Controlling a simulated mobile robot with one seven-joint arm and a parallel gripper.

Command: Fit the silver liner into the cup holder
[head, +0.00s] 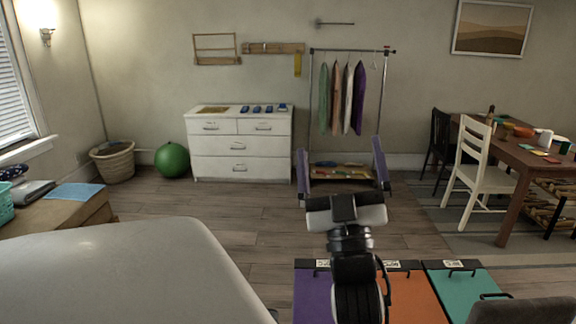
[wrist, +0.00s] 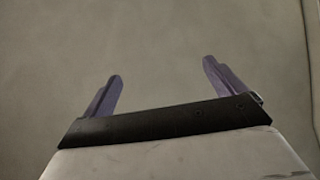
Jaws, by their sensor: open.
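My gripper (head: 339,150) is raised in front of me in the head view, with its two purple fingers spread wide apart. In the wrist view my gripper (wrist: 163,70) is open and empty, facing a plain beige wall. I cannot make out a silver liner or a cup holder in either view. The dining table (head: 520,160) at the right holds an orange bowl (head: 523,131), a whitish container (head: 543,138) and small coloured items, too small to identify.
A white dresser (head: 240,158) and a clothes rack (head: 311,100) stand at the back wall. A white chair (head: 480,177) stands before the table. Coloured bins (head: 398,300) are close at the front. A large pale surface (head: 120,270) fills the lower left. Wooden floor (head: 200,205) is clear between.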

